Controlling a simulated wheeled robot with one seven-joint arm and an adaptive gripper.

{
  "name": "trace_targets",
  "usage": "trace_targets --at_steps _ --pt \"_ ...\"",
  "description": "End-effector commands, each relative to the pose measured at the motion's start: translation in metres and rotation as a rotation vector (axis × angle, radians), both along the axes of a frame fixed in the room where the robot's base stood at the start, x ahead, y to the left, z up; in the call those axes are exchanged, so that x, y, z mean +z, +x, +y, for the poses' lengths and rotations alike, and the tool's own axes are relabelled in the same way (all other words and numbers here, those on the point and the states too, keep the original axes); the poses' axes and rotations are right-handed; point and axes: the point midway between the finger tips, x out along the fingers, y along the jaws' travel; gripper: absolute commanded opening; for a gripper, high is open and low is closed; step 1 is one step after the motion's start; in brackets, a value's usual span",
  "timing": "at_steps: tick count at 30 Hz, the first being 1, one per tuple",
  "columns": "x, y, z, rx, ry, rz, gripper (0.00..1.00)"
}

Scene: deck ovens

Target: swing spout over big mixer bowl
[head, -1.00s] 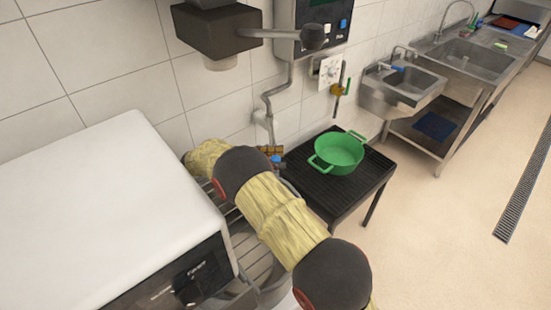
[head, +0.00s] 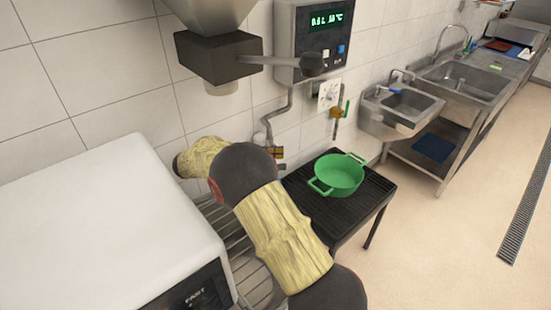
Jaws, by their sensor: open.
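A grey pipe (head: 290,105) runs down the wall below the display box. Brass fittings (head: 277,153) show at its lower part, just behind my arm. I cannot make out the spout clearly; my arm covers that area. My arm crosses the guard towards the wall. My gripper does not show.
A green pot (head: 339,174) stands on a black slatted table (head: 372,195) right of my arm. Above hang a dark outlet box with a lever (head: 217,58) and a display box (head: 315,38). Steel sinks (head: 400,105) line the wall; the floor at right (head: 450,250) is clear.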

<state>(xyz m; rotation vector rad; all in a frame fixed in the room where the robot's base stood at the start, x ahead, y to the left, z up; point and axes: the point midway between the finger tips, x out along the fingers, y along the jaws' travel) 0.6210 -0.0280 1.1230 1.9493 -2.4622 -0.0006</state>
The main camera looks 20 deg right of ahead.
Motion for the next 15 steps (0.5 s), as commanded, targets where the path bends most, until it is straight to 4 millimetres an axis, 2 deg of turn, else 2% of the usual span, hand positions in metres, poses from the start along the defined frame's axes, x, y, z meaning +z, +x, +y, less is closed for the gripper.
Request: trace_targets --at_steps 15 --pt "0.0076 -0.0008 -0.0003 0.000 0.000 0.000 0.40"
